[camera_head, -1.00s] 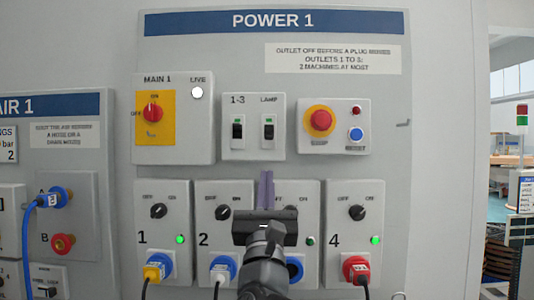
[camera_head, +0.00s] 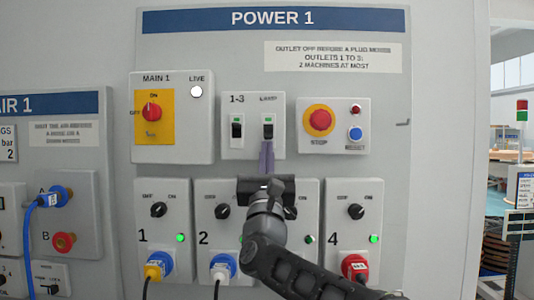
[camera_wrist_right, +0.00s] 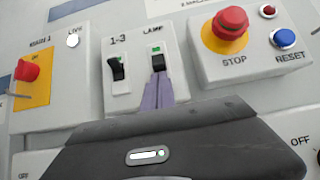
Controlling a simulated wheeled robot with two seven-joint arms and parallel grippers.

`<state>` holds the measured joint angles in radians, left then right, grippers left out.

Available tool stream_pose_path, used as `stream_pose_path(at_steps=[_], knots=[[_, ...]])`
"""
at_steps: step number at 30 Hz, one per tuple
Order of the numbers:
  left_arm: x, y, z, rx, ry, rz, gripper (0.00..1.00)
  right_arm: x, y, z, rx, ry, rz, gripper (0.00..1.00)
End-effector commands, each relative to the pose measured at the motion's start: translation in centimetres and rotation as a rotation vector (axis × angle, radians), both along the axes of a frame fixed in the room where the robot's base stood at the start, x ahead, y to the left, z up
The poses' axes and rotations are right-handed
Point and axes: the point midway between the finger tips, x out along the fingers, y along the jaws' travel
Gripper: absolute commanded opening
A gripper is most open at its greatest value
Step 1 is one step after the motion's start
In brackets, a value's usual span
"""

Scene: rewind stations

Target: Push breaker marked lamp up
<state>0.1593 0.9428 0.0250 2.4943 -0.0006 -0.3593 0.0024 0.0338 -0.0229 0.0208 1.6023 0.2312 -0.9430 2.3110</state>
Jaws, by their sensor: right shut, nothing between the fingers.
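The breaker marked LAMP (camera_head: 268,130) is the right one of two black breakers in the white box on the POWER 1 panel. It also shows in the right wrist view (camera_wrist_right: 158,63), with a green mark above its black lever. My right gripper (camera_head: 267,146) is shut and empty, its pale purple fingers pointing up just below this breaker. In the right wrist view the fingertips (camera_wrist_right: 157,80) are at the lever's lower end and cover part of it; I cannot tell whether they touch. My left gripper is not in view.
The 1-3 breaker (camera_head: 237,129) is close on the left. The red STOP button (camera_head: 320,120) and blue RESET button (camera_head: 355,134) stand out on the right. The yellow MAIN 1 switch (camera_head: 152,113) is further left. Outlet boxes with knobs and plugs lie below.

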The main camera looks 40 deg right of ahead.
Motion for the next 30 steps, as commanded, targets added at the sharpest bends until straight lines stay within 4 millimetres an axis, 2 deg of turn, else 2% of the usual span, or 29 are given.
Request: stream_pose_path(at_steps=[30], knots=[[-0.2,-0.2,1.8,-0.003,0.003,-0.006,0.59,-0.1,0.1,0.7,0.085,0.111,0.001,0.0]])
